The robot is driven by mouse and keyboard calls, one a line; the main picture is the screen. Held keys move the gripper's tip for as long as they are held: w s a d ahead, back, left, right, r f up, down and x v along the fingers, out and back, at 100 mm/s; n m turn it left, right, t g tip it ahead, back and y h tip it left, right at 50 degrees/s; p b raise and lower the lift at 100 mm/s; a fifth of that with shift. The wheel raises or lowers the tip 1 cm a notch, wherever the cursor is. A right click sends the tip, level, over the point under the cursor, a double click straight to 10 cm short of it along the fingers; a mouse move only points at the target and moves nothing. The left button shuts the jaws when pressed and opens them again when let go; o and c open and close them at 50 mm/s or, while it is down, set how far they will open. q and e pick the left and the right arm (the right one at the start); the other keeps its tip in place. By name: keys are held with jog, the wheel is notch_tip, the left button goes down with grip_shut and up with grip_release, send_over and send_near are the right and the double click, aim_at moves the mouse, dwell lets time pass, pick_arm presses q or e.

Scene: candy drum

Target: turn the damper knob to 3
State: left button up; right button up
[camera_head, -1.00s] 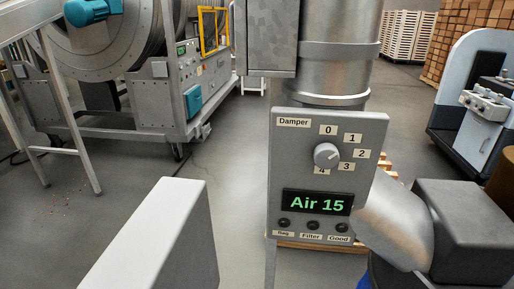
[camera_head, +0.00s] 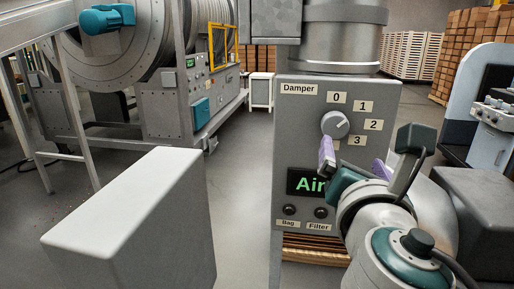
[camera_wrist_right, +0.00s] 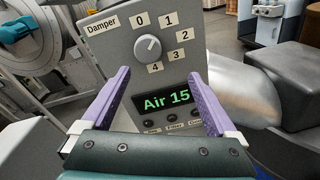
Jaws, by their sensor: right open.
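The damper knob (camera_head: 334,124) is a round grey dial on the upper part of a grey panel (camera_head: 290,155). Labels 0 to 3 show around it; 4 is hidden in the head view but shows in the right wrist view. The mark on the knob (camera_wrist_right: 148,47) points up and right, roughly towards 1 and 2; the exact setting is hard to tell. My right gripper (camera_head: 354,160) is open and empty, its purple fingers below the knob and apart from it. In the right wrist view the fingers (camera_wrist_right: 158,75) frame the "Air 15" display (camera_wrist_right: 166,101). My left gripper is not in view.
A pale block (camera_head: 125,220) stands in the near left. A metal duct (camera_head: 340,40) rises behind the panel. A dark grey box (camera_head: 475,205) is at the right. A large drum machine (camera_head: 150,60) stands back left, with open floor before it.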

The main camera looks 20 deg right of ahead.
aim_at(335, 130)
jog(key=w+d, duration=0.1)
jog(key=w, duration=0.2)
jog(key=w+d+n, duration=0.1)
jog(key=w, duration=0.2)
jog(key=w+d+n+t, duration=0.1)
jog(key=w+d, duration=0.1)
jog(key=w, duration=0.1)
jog(key=shift+w+d+r+y+p, duration=0.1)
jog(key=shift+w+r+y+p, duration=0.05)
jog(key=shift+w+y+p, duration=0.2)
jog(key=c, duration=1.4)
